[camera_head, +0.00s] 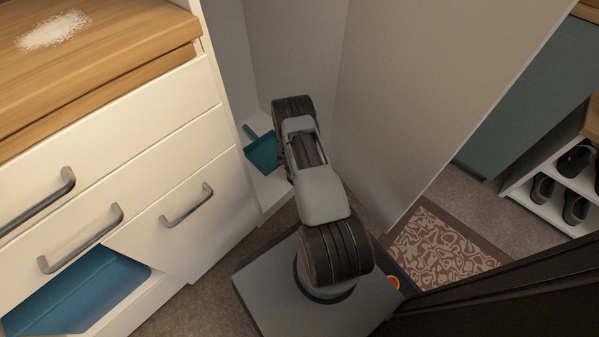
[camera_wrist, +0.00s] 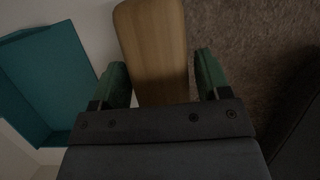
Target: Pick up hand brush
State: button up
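The hand brush (camera_wrist: 153,45) shows in the wrist view as a smooth, light wooden piece, running from the top edge down between my fingers. Its bristles are not visible. My gripper (camera_wrist: 160,60) is open, with one green finger on each side of the wood. A narrow gap shows at the right finger; the left finger is very close to the wood, and I cannot tell whether it touches. In the head view my arm hides the brush and the gripper.
A teal dustpan (camera_head: 264,152) is on a white surface in the open cabinet; it also shows in the wrist view (camera_wrist: 45,75). White drawers (camera_head: 150,165) stand left, one open with a blue inside. A tall pale panel (camera_head: 420,90) stands right. A patterned rug (camera_head: 445,245) lies beyond.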

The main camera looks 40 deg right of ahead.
jog(key=c, duration=0.7)
jog(key=shift+c, duration=0.3)
jog(key=shift+r, duration=0.15)
